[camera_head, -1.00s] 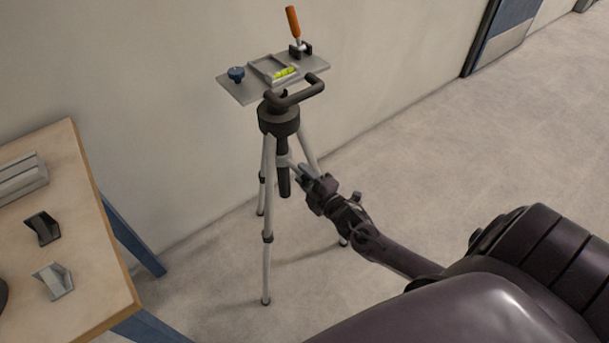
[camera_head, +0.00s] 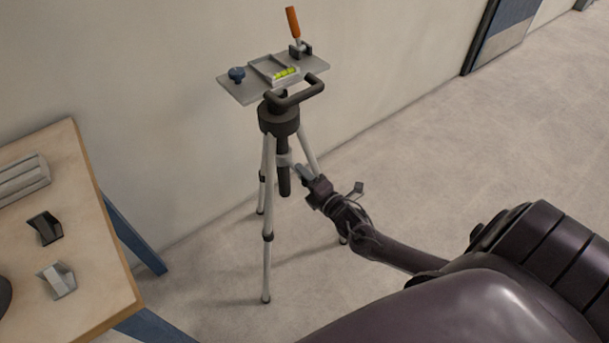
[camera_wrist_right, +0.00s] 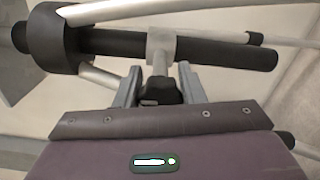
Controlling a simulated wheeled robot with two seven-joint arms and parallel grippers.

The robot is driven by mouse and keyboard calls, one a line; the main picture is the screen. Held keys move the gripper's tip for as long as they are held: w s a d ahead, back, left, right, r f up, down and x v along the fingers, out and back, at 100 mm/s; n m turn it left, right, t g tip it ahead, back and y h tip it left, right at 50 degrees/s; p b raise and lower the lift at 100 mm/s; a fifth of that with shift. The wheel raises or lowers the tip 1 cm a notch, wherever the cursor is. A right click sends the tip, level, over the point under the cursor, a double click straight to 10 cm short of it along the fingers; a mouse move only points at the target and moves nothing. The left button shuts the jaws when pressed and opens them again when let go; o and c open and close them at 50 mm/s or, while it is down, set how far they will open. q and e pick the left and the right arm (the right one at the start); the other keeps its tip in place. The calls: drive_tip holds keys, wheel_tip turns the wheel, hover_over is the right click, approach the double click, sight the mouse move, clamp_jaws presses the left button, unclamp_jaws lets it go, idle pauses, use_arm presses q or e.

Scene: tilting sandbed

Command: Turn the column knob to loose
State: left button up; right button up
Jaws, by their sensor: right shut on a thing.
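The tripod's dark centre column (camera_head: 284,182) hangs below its black head (camera_head: 279,117), and a light grey collar (camera_wrist_right: 162,46) surrounds it. The column knob (camera_wrist_right: 157,93) is dark and sits on a short grey stem out of the collar. My right gripper (camera_head: 303,172) reaches in from the lower right and is shut on the knob. In the right wrist view its two grey fingers stand on either side of the knob. In the head view the knob is hidden by the fingers. My left gripper is not in view.
A plate (camera_head: 242,90) on the tripod carries a blue knob (camera_head: 237,74), a green level vial (camera_head: 285,73) and an orange-handled lever (camera_head: 293,23). Thin tripod legs (camera_head: 267,265) stand close to my gripper. A wooden table (camera_head: 92,240) is at left, a wall behind. Floor at right is clear.

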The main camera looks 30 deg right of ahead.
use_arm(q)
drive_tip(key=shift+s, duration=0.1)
use_arm(e)
drive_tip(key=o, duration=0.9)
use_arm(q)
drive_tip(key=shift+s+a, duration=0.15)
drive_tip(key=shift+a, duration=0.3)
use_arm(e)
drive_tip(key=shift+o, duration=0.4)
drive_tip(key=shift+s, duration=0.1)
drive_tip(key=shift+s, duration=0.4)
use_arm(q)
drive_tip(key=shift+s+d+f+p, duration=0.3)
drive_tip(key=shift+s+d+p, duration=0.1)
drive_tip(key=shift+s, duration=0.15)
use_arm(e)
drive_tip(key=s, duration=0.6)
drive_tip(key=shift+s+d, duration=0.3)
drive_tip(key=shift+s, duration=0.1)
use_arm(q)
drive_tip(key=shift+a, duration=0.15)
